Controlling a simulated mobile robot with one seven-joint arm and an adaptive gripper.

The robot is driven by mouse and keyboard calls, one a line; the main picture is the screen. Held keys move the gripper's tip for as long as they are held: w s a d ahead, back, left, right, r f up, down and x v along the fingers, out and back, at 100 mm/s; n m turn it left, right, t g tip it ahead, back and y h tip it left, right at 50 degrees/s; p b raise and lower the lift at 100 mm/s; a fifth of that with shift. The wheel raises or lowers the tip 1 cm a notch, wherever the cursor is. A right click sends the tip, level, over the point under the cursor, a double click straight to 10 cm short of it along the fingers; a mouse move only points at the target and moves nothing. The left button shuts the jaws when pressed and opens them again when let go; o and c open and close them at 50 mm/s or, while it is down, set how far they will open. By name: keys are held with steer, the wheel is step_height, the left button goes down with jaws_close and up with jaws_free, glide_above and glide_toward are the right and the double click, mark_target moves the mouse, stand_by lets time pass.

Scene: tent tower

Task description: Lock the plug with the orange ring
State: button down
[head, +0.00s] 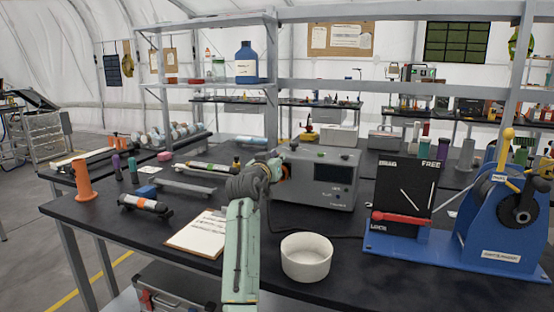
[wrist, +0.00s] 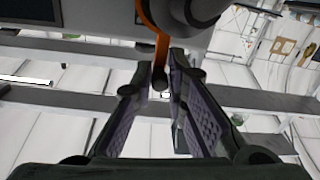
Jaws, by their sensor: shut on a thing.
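The orange ring (head: 284,171) sits on the left side of the grey instrument box (head: 318,180), mostly hidden by my gripper (head: 272,170). In the wrist view, an orange arm of the ring (wrist: 161,48) curves down from a dark round body (wrist: 190,12), which looks like the plug or its socket, and ends in a dark knob. My gripper's fingertips (wrist: 162,78) are on either side of that knob and close on it. How far the ring is turned and how the plug is seated cannot be told.
A white bowl (head: 306,257) stands just right of my arm. A clipboard (head: 197,233) lies to its left. A dark cable runs along the bench toward a blue crank device (head: 500,215) at right. A shelf frame (head: 400,88) rises behind the instrument box.

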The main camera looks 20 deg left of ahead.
stand_by(0.5)
steer(key=shift+w+a+n+p, duration=0.1)
steer(key=shift+a+n+p, duration=0.2)
steer(key=shift+n+p, duration=0.5)
steer(key=a+f+n+p, duration=0.4)
steer(key=a+f+n, duration=0.1)
steer(key=n, duration=1)
steer(key=shift+f+n+h, duration=0.25)
steer(key=shift+n+h, duration=0.05)
steer(key=shift+n, duration=0.1)
steer(key=shift+w+a+f, duration=0.1)
steer(key=c, duration=1.8)
jaws_free()
steer(key=shift+f, duration=0.1)
steer(key=shift+o, duration=0.8)
steer(key=shift+a+f, duration=0.1)
steer(key=shift+f, duration=0.05)
